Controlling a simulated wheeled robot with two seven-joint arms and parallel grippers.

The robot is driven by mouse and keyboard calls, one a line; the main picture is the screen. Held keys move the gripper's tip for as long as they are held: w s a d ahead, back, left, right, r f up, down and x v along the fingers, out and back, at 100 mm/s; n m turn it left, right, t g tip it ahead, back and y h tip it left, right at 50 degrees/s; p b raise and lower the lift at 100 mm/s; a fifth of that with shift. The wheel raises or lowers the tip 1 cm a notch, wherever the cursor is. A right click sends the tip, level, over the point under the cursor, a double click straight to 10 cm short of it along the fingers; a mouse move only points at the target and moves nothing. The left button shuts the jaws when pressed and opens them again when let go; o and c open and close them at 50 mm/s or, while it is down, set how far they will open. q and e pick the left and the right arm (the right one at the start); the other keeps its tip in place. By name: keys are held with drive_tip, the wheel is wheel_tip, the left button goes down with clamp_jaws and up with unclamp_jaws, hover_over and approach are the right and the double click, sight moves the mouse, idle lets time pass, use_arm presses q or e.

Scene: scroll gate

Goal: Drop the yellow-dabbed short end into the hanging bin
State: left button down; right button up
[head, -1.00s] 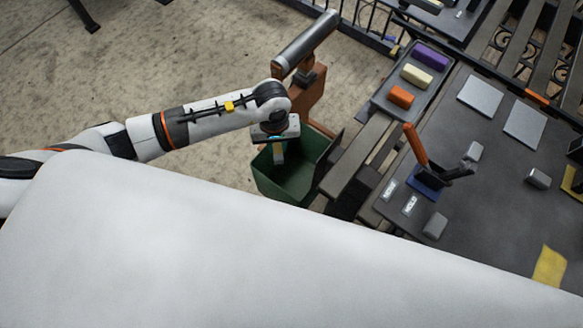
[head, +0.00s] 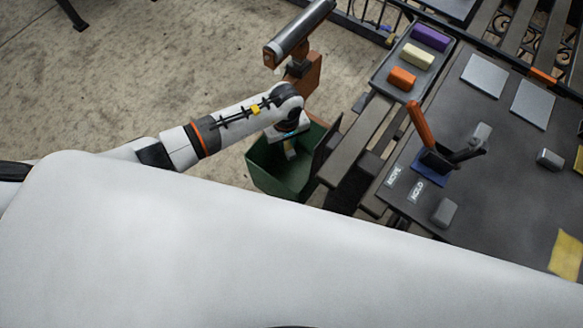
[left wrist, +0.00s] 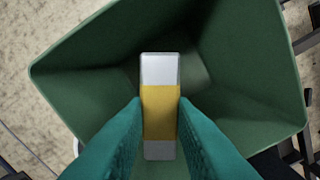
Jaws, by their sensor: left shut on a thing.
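The short end (left wrist: 161,70) is a pale grey bar with a yellow band around its middle. My left gripper (left wrist: 160,118) is shut on it, one teal finger on each side of the band. The green hanging bin (left wrist: 240,60) opens below it, and the bar lies over the opening in the left wrist view. My right gripper is in neither view.
A dark bench with slats (head: 357,140) stands right of the bin. A dark tabletop (head: 490,190) holds an orange-handled clamp (head: 420,122) and grey blocks. A tray (head: 385,87) carries purple, cream and orange blocks. A metal roller (head: 300,33) rises behind the bin.

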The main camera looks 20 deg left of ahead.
use_arm(q)
drive_tip(key=shift+f, duration=0.2)
drive_tip(key=c, duration=1.1)
unclamp_jaws()
drive_tip(key=shift+c, duration=0.2)
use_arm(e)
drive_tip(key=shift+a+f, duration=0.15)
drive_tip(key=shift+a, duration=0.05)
use_arm(q)
drive_tip(key=shift+r, duration=0.15)
wheel_tip(320, 180, up, 12)
drive_tip(key=shift+b, duration=0.45)
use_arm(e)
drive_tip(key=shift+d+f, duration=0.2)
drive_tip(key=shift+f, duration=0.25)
use_arm(q)
drive_tip(key=shift+f, duration=0.2)
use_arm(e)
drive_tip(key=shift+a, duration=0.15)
